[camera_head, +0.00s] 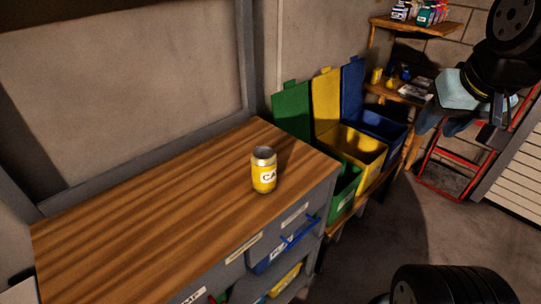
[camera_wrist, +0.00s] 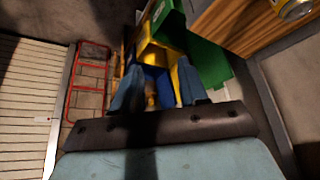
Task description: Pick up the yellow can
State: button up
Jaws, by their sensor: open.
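The yellow can (camera_head: 263,178) stands upright on the wooden top of the workbench (camera_head: 150,205), near its right end. It has a silver rim and a white label with black letters. In the wrist view, part of the can (camera_wrist: 293,9) shows at the top right corner, cut off by the frame edge. My gripper (camera_head: 440,124) is at the upper right of the head view, well to the right of the can and apart from it. In the wrist view, my gripper (camera_wrist: 159,90) has its two blue fingers spread, with nothing held between them.
Green, yellow (camera_head: 357,150) and blue bins with raised lids stand just beyond the bench's right end. Behind them are shelves (camera_head: 418,26) with small items. A red metal frame (camera_head: 450,172) stands on the floor at right. The bench top around the can is clear.

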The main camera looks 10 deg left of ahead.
jog(key=shift+o, duration=1.4)
jog(key=shift+w+a, duration=0.2)
jog(key=shift+a, duration=0.05)
jog(key=o, duration=0.8)
jog(key=w+a, duration=0.2)
jog(key=a, duration=0.1)
jog(key=w+a+f+n+g, duration=0.1)
jog(key=w+a, duration=0.2)
jog(key=a, duration=0.1)
jog(key=w+a+n+g, duration=0.1)
jog(key=w+a, duration=0.1)
jog(key=a, duration=0.2)
jog(key=shift+w+a+f, duration=0.15)
jog(key=shift+w, duration=0.2)
jog(key=n+g, duration=0.3)
jog(key=g, duration=0.1)
send_over(265, 152)
jog(key=f, duration=0.7)
jog(key=shift+w+d, duration=0.2)
jog(key=shift+d, duration=0.1)
jog(key=shift+a+f, duration=0.15)
jog(key=shift+a, duration=0.1)
jog(key=shift+s+f, duration=0.1)
jog(key=shift+f, duration=0.25)
notch_tip(265, 152, down, 7)
jog(key=shift+f, duration=0.15)
jog(key=shift+a+f, duration=0.15)
jog(key=shift+f, duration=1.3)
jog(key=shift+a+f, duration=0.1)
jog(key=shift+f, duration=1.3)
